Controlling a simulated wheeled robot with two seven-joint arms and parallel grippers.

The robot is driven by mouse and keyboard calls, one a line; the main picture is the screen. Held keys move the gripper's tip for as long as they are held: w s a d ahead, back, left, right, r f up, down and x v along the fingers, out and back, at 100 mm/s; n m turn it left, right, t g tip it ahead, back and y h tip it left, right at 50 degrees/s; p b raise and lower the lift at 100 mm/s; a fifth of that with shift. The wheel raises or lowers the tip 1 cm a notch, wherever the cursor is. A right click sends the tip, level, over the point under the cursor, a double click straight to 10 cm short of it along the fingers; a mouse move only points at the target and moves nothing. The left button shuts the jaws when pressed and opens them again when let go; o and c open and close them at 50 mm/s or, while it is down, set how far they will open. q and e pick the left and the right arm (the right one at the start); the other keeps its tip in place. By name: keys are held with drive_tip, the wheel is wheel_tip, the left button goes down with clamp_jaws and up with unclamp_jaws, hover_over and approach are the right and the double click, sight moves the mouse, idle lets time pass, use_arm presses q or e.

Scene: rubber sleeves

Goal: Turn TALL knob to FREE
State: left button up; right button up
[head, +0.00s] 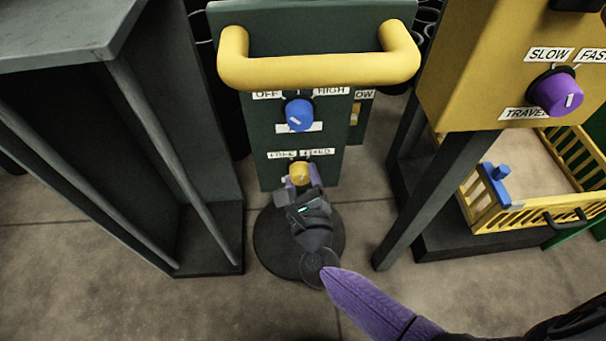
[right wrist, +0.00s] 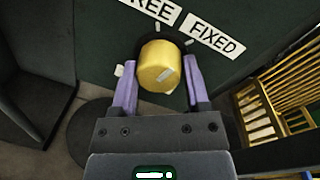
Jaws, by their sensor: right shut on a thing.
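The yellow knob (head: 299,171) sits low on a dark green panel (head: 265,180). A FREE label (right wrist: 160,8) and a FIXED label (right wrist: 214,36) are above it. My right gripper (head: 302,176) is shut on this knob, with one purple finger on each side. The right wrist view shows the yellow knob (right wrist: 160,66) between the fingers, with a short pale mark slanting up to the right on its face. The name plate under the knob is mostly hidden, so I cannot read it. My left gripper is not in view.
A blue knob (head: 299,113) with OFF and HIGH labels is above on the same panel, under a thick yellow handle (head: 318,68). A yellow box with a purple knob (head: 557,93) stands right, above a yellow crate (head: 520,211). A dark frame (head: 145,120) stands left.

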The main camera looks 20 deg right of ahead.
drive_tip(key=n+p, duration=0.2)
drive_tip(key=n, duration=0.2)
drive_tip(key=shift+r, duration=0.1)
drive_tip(key=shift+a+n+p, duration=0.1)
drive_tip(key=shift+n+p, duration=0.35)
drive_tip(key=shift+n, duration=0.75)
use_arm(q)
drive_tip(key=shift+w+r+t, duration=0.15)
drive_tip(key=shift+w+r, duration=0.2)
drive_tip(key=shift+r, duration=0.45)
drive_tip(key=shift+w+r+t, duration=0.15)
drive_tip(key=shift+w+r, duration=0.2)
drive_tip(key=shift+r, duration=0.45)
use_arm(e)
drive_tip(key=shift+n+g+h, duration=0.3)
drive_tip(key=shift+n+h, duration=0.1)
drive_tip(key=shift+n, duration=0.3)
use_arm(q)
drive_tip(key=shift+p, duration=0.3)
use_arm(e)
drive_tip(key=o, duration=1.3)
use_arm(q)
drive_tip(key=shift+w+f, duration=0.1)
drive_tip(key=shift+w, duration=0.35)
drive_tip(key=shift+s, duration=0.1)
